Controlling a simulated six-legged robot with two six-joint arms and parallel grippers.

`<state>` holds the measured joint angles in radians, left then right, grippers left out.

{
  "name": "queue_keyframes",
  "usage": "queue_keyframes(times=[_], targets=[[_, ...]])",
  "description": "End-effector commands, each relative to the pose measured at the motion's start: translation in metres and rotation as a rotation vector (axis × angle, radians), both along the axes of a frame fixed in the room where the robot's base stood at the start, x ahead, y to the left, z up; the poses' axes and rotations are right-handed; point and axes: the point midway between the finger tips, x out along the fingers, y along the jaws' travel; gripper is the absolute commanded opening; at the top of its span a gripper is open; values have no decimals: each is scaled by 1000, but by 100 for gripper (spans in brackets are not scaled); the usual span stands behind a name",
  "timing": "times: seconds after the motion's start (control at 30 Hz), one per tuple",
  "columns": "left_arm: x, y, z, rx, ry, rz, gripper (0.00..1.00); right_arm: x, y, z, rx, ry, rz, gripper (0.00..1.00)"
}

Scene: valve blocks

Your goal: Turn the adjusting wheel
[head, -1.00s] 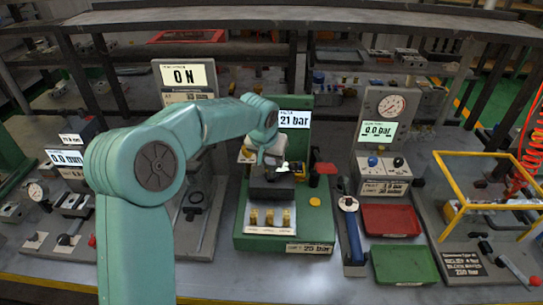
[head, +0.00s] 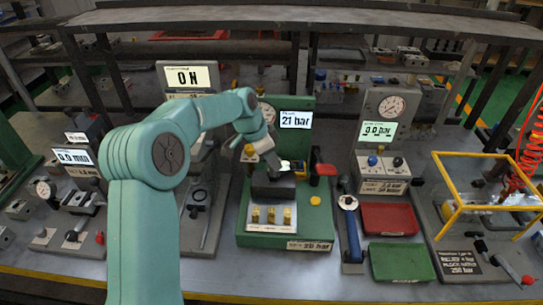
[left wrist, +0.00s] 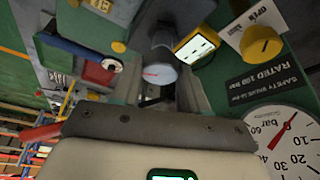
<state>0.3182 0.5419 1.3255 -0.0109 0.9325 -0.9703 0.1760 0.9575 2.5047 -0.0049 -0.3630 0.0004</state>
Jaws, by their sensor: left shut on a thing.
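The green valve block (head: 256,238) stands at mid-bench, its display (head: 295,120) reading 21 bar. My left gripper (head: 277,166) is over the dark valve body (head: 272,187) and hides most of the wheel in the head view. In the left wrist view, a grey round wheel (left wrist: 160,73) with a red mark lies straight ahead of my left gripper (left wrist: 155,97). The gripper is shut on it; the exact contact is hard to see. A yellow-framed display (left wrist: 197,46) is beside the wheel. My right gripper is not in view.
A round gauge (left wrist: 290,140) and a yellow knob (left wrist: 261,46) are close to the gripper. A blue-handled wrench (head: 352,230), red tray (head: 390,219) and green tray (head: 402,262) lie to the right.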

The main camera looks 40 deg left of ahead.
Motion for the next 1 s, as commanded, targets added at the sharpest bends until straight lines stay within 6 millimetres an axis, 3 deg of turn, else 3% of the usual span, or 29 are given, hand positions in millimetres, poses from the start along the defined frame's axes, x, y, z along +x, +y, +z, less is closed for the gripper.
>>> queue_keyframes(times=[0.77,0.8,0.87,1.0], targets=[[2,0,2,1,-6,-106,13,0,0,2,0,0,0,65],[2,0,2,1,-6,-106,47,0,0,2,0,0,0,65],[2,0,2,1,-6,-106,66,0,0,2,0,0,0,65],[1,0,1,1,-3,-106,69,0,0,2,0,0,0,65]])
